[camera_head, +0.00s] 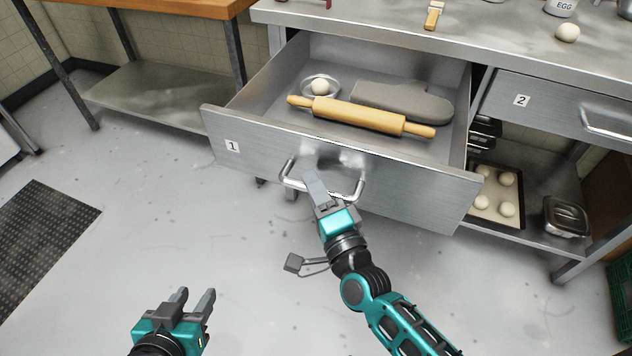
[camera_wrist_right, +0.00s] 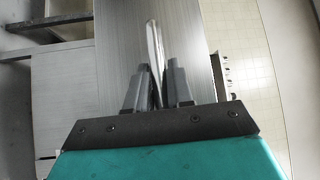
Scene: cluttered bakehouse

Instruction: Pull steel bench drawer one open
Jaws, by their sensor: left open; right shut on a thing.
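Steel bench drawer one (camera_head: 420,190), marked with a "1" label, stands well open, pulled out from under the bench. Its bar handle (camera_head: 355,188) runs across the middle of its front. My right gripper (camera_head: 314,183) is shut on the handle; in the right wrist view the handle (camera_wrist_right: 154,55) rises from between the two fingers (camera_wrist_right: 163,88). My left gripper (camera_head: 197,299) is open and empty, low over the floor at the lower left.
Drawer two (camera_head: 545,107) is shut at the right. Below it, a shelf holds a tray of dough balls (camera_head: 485,207) and a lidded metal container (camera_head: 566,217). A wooden-topped table (camera_head: 190,8) stands at the left. The floor (camera_head: 130,235) before the drawer is clear, with a dark mat (camera_head: 40,240).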

